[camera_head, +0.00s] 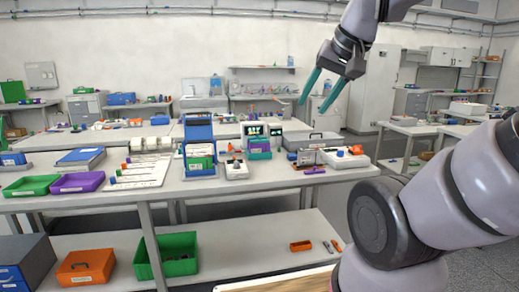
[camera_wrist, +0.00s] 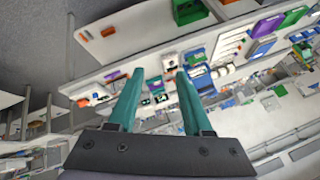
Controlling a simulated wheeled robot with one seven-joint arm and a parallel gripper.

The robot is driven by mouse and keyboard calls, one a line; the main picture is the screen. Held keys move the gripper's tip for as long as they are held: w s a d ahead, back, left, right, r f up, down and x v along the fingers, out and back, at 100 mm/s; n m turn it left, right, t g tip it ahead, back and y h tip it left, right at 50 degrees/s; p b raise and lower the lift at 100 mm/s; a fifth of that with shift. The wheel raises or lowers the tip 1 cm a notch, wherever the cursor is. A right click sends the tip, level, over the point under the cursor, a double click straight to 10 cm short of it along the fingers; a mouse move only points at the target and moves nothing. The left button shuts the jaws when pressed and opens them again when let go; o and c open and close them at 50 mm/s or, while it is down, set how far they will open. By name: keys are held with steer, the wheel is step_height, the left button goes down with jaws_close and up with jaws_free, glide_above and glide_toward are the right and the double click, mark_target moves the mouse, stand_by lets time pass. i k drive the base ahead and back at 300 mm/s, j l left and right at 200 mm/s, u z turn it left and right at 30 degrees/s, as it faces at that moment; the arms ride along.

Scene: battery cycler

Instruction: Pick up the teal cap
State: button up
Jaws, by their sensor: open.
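My gripper (camera_head: 313,108) is open and empty, with its two teal fingers pointing down in the air above and behind the right part of the workbench in the head view. It also shows in the wrist view (camera_wrist: 160,72), with nothing between the fingers. I cannot pick out a teal cap for certain in either view. A white mat (camera_head: 155,181) on the workbench bears several pale cylinders with small coloured ends. Those ends are too small to tell all their colours. My gripper is well apart from everything on the bench.
On the lower shelf sit an orange bin (camera_head: 86,267) and a green bin (camera_head: 178,264).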

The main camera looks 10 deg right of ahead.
mark_target(264, 141)
steer(key=i+l, duration=0.15)
steer(key=i, duration=0.45)
steer(key=i+l, duration=0.2)
steer(key=i, duration=0.45)
steer(key=i+l, duration=0.15)
steer(key=i, duration=0.45)
